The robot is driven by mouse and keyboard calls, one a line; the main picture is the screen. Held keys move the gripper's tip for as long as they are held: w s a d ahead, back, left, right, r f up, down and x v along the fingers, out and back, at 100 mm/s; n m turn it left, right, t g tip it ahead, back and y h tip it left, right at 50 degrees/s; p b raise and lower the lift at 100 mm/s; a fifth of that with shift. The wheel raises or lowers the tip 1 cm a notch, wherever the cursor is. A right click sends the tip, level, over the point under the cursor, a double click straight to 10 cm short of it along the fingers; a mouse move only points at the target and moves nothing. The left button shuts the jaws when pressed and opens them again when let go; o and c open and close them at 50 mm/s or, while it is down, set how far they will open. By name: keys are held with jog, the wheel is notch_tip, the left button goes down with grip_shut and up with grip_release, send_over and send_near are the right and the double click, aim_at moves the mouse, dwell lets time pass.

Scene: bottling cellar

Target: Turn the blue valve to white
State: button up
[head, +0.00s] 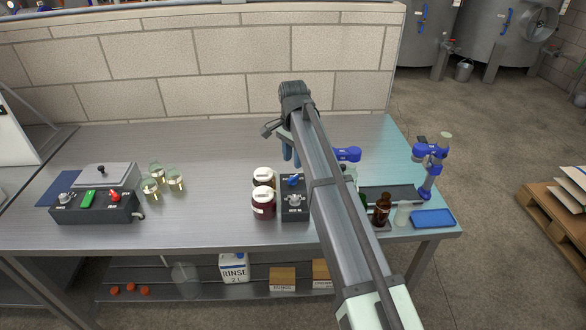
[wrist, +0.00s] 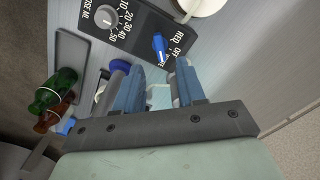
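The blue valve (head: 293,180) is a small blue lever knob on top of a black control box (head: 295,207) near the front middle of the bench. In the wrist view the blue valve (wrist: 159,46) sits on the black panel beside white lettering that includes OFF and RED; a further label is partly covered by a finger. I cannot tell for sure which label the lever points at. My gripper (head: 290,150) is behind the box in the head view. In the wrist view my gripper (wrist: 152,76) is open and empty, its blue fingers apart, with the valve just beyond the fingertips.
A grey dial (wrist: 103,20) shares the panel. Two lidded jars (head: 263,201) stand close left of the box. Brown bottle (head: 382,212), blue tray (head: 433,218) and a blue stand (head: 429,170) are to the right. Another control box (head: 95,210) and glasses (head: 175,180) are left. The bench middle is clear.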

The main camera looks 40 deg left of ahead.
notch_tip(320, 180, up, 7)
dwell(0.3)
dwell(0.5)
